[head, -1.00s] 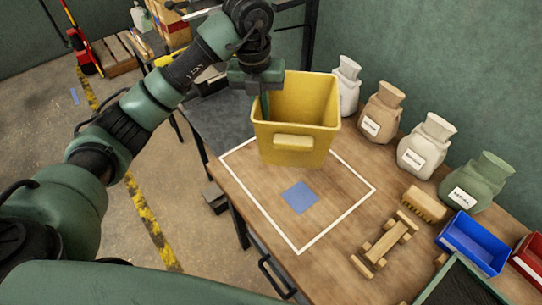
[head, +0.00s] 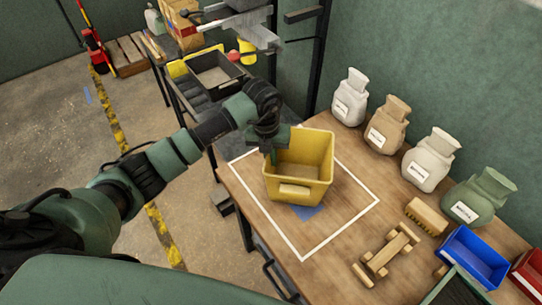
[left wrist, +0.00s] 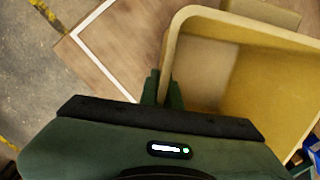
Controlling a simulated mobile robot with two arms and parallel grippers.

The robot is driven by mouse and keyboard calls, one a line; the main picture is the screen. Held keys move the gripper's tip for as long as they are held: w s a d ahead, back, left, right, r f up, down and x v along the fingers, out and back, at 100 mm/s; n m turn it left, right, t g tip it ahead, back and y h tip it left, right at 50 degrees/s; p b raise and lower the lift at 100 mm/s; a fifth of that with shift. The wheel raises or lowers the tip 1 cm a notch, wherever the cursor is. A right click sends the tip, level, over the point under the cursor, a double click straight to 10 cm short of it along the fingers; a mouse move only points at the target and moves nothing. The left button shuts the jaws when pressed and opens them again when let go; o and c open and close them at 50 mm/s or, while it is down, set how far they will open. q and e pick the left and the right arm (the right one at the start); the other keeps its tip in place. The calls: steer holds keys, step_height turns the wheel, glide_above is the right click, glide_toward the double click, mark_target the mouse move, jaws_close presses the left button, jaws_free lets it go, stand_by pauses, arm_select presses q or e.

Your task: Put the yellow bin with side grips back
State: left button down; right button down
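The yellow bin (head: 315,185) with side grips is upright over the white-outlined square (head: 340,227) on the wooden table, covering most of the blue patch (head: 306,212). I cannot tell whether its base touches the table. My left gripper (head: 270,155) is at the bin's left wall, fingers pointing down at the rim. In the left wrist view, the bin's wall (left wrist: 232,62) runs between the two fingers (left wrist: 162,92), which are shut on it. The fingertips are partly hidden in the head view.
Several labelled sacks (head: 388,125) stand along the back wall. A wooden toy (head: 386,255), a brush (head: 426,215), a blue bin (head: 473,258) and a red bin (head: 528,273) are to the right. A black tray (head: 215,75) is on the shelf behind. The outlined square's front is clear.

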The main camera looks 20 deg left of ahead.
arm_select(q)
steer(key=c, duration=1.6)
jaws_free()
steer(key=shift+c, duration=0.2)
step_height(320, 180, up, 12)
steer(key=b, duration=0.3)
steer(key=shift+s+a, duration=0.4)
